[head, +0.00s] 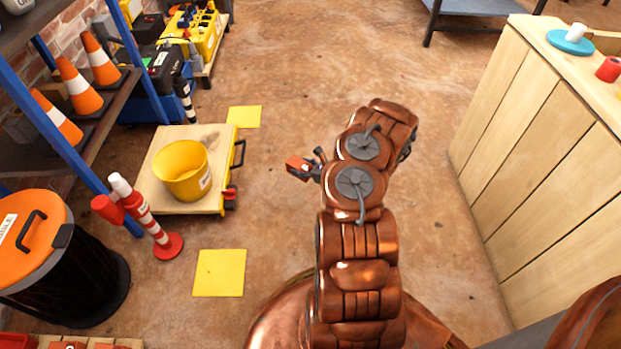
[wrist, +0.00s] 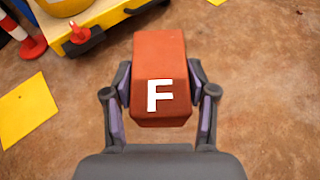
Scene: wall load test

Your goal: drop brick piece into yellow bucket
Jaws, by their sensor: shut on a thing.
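A red-orange brick piece (wrist: 160,68) with a white letter F is between the fingers of my gripper (wrist: 160,92) in the wrist view. The fingers are shut on its two sides. In the head view the brick piece (head: 299,164) shows small at the end of my gripper (head: 312,166), above the open floor and to the right of the bucket. The yellow bucket (head: 182,171) stands upright on a wooden platform cart (head: 160,141). Its inside looks empty. In the wrist view only a bit of the bucket (wrist: 62,7) shows at the top left.
A red and white post (head: 143,211) and a black bin with an orange lid (head: 85,275) stand left of and below the cart. A shelf with orange cones (head: 78,88) is at the left. Wooden cabinets (head: 535,140) line the right. Floor between is clear, with yellow squares (head: 219,273).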

